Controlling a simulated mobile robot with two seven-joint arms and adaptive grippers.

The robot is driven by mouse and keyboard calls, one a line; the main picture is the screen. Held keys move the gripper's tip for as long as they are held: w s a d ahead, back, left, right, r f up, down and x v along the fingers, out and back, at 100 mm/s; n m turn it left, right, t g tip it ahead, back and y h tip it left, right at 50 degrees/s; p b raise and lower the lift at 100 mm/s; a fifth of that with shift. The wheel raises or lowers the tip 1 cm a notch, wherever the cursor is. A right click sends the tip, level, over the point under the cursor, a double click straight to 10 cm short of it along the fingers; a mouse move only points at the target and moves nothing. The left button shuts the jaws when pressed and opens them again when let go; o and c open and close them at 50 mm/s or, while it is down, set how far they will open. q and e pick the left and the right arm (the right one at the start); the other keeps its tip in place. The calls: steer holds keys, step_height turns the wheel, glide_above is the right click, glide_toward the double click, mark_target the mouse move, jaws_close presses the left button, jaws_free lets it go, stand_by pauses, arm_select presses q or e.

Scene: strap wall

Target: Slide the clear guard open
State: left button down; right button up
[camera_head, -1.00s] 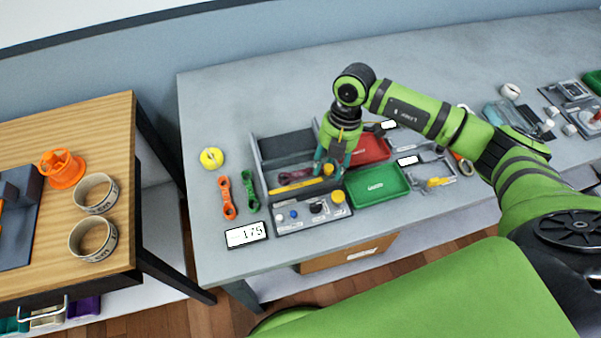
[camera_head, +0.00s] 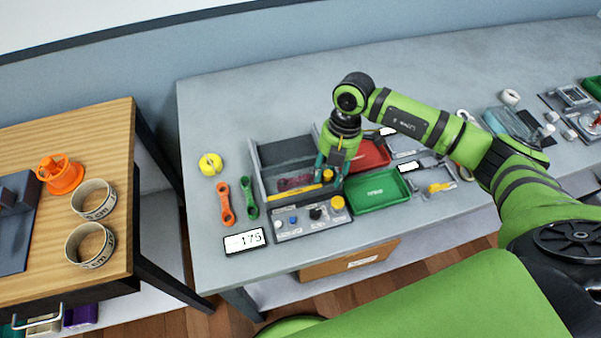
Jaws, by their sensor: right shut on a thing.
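A grey machine box with a front control panel (camera_head: 312,221) stands on the grey bench. Its dark interior (camera_head: 287,151) is open to view from above, and a yellow bar (camera_head: 295,195) crosses it just behind the panel. A pinkish part (camera_head: 294,182) lies behind the bar. The clear guard itself is hard to make out. My right gripper (camera_head: 328,178) points down at the right end of the yellow bar. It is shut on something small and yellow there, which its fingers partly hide. My left gripper is out of view.
A green tray (camera_head: 377,191) and a red tray (camera_head: 371,155) lie close to the right of the box. Bare bench lies behind.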

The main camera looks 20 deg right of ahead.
steer(key=shift+w+a+f+b, duration=0.1)
steer(key=shift+w+f+b, duration=0.1)
steer(key=shift+w+b, duration=0.7)
steer(key=shift+w+a+f+b, duration=0.15)
steer(key=shift+w+b, duration=0.3)
steer(key=shift+w, duration=0.75)
steer(key=shift+w+d+b, duration=0.15)
steer(key=shift+w+b, duration=0.7)
steer(key=shift+w, duration=0.4)
steer(key=shift+w+d+b, duration=0.15)
steer(key=shift+w+b, duration=0.7)
steer(key=shift+w, duration=0.35)
steer(key=o, duration=0.6)
steer(key=shift+w, duration=0.25)
